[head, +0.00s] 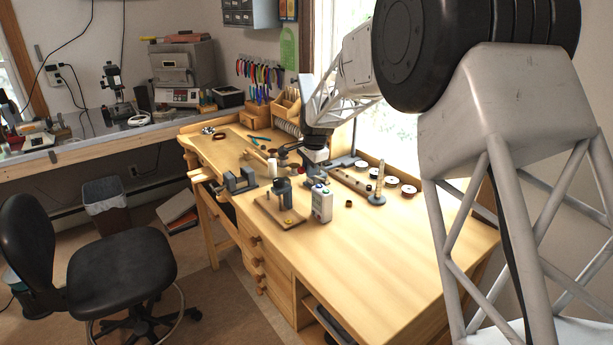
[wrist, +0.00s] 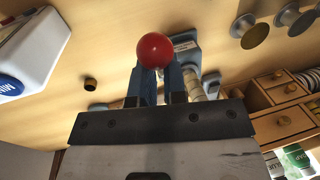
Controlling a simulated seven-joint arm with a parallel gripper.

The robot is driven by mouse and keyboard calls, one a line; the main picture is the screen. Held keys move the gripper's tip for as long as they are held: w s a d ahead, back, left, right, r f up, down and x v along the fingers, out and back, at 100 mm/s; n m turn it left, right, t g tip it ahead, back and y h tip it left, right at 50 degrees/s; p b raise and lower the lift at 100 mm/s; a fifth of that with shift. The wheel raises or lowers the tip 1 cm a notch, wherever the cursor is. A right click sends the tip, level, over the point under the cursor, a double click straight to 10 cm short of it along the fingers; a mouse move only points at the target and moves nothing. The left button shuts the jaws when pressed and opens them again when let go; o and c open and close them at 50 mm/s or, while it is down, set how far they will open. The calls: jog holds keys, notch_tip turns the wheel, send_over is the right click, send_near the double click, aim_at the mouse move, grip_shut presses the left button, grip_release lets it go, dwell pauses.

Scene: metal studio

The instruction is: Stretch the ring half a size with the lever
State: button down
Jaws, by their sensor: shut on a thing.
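The lever's round red knob (wrist: 154,50) shows large in the wrist view, between and just beyond the tips of my gripper (wrist: 158,85). Behind the knob is a blue-grey stretcher (wrist: 190,45) with a label plate and a pale, banded post beside the fingers. In the head view my gripper (head: 316,158) is low over the bench, and the blue-grey stretcher (head: 317,184) is partly hidden behind a white box. I cannot make out the ring on it.
The white box (head: 322,205) with a blue top stands close in front. A small brown cylinder (head: 348,204) is to its right. A press on a wooden board (head: 281,205) is left. The bench's right front is clear.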

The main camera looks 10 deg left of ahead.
jog(key=shift+w+d+r, duration=0.35)
jog(key=shift+w+r, duration=0.25)
jog(key=shift+r, duration=0.05)
dwell(0.5)
jog(key=c, duration=1.2)
grip_release()
jog(key=shift+f, duration=0.1)
jog(key=shift+d, duration=0.1)
jog(key=shift+s+d+r, duration=0.15)
jog(key=shift+s+r, duration=0.05)
jog(key=shift+r, duration=1.05)
jog(key=shift+s+d+r, duration=0.15)
jog(key=shift+d+r, duration=0.05)
jog(key=shift+r, duration=1.1)
jog(key=shift+s+d+r, duration=0.15)
jog(key=shift+s+r, duration=0.05)
jog(key=shift+r, duration=1.05)
